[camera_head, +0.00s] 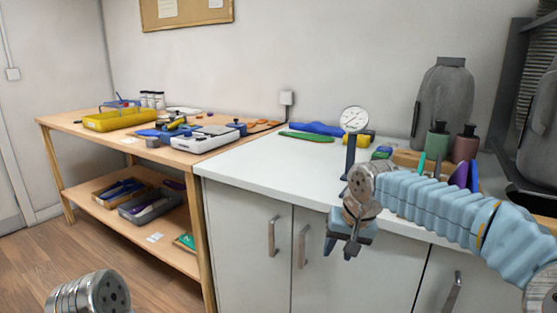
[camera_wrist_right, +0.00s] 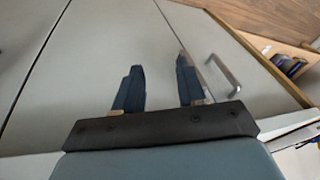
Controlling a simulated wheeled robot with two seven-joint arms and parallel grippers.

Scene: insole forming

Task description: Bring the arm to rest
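My right arm (camera_head: 440,205), in a light blue ribbed sleeve, comes in from the right in the head view and reaches along the front of the white counter. My right gripper (camera_head: 350,252) hangs at its end, in front of the cabinet doors and below the counter top. In the right wrist view the two dark fingers of this gripper (camera_wrist_right: 158,90) stand apart with nothing between them. Cabinet doors show behind them. Of my left arm only a metal joint (camera_head: 90,294) shows at the bottom left of the head view; its gripper is out of the picture.
The white counter (camera_head: 260,165) holds a dial gauge (camera_head: 354,119), a green insole (camera_head: 306,136), bottles (camera_head: 466,143) and a large grey vessel (camera_head: 443,98). Cabinet handles (camera_head: 272,236) stick out near the right gripper. A wooden workbench (camera_head: 200,160) stands at left. The floor (camera_head: 140,260) before it is clear.

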